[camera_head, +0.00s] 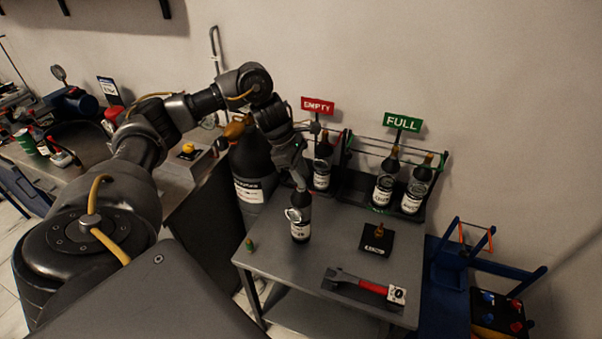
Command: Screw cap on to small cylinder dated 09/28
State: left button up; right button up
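A small dark cylinder (301,230) with a white label stands upright on the grey metal table. Its date is too small to read. My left gripper (299,184) points down at the top of this cylinder and hides its neck; whether it touches or grips it, and whether a cap is there, I cannot tell. A pale ring-like part shows at the cylinder's upper side. Other small cylinders stand in the racks behind: one (322,167) under the red EMPTY sign, and two (385,185) (415,190) under the green FULL sign. My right gripper is not in view.
A black block (377,243) with a brass piece on top and a red-handled tool (366,285) lie on the table (330,262). A small green and brass piece (249,244) is near its left edge. A large dark cylinder (250,163) stands behind left. Blue stand (452,285) at right.

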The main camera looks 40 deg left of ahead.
pick_arm(q)
jog(key=o, duration=0.6)
jog(key=p+v, duration=0.2)
jog(key=v, duration=0.8)
jog(key=shift+a+r, duration=0.15)
jog(key=shift+r, duration=0.25)
